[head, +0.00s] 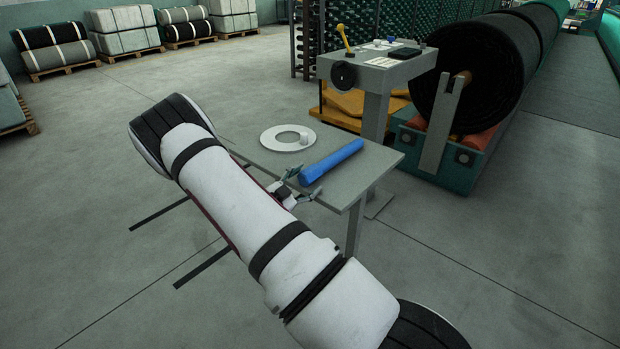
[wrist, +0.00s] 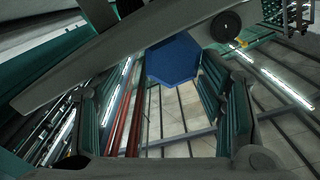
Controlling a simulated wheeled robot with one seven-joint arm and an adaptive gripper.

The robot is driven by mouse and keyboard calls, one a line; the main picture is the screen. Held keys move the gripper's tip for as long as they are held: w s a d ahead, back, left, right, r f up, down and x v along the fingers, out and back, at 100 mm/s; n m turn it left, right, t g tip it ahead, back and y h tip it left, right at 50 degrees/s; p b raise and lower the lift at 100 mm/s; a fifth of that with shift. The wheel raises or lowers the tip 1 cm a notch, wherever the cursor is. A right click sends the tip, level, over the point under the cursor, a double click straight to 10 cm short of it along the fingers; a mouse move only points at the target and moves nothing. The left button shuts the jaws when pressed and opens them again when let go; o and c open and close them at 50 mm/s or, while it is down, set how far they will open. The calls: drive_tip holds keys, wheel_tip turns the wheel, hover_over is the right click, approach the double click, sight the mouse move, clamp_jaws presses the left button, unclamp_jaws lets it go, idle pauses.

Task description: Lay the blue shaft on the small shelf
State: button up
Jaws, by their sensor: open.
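The blue shaft (head: 331,162) lies slanting across a small grey shelf-like table top (head: 362,178), its thicker end toward my arm. In the wrist view its six-sided blue end (wrist: 172,60) faces the camera. My gripper (head: 304,184) is open at the shelf's near edge, just short of that thicker end. In the wrist view the two fingers of my gripper (wrist: 158,98) stand wide apart, with the blue end showing beyond and between them. No contact with the shaft can be made out. My arm hides part of the shelf's left side.
Behind stands a grey stand (head: 378,68) with a yellow-knobbed lever. A large black roll (head: 470,75) stands at the right. Floor at front right is clear.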

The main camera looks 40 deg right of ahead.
drive_tip(key=a, duration=0.9)
drive_tip(key=shift+s+a, duration=0.2)
drive_tip(key=shift+s, duration=0.25)
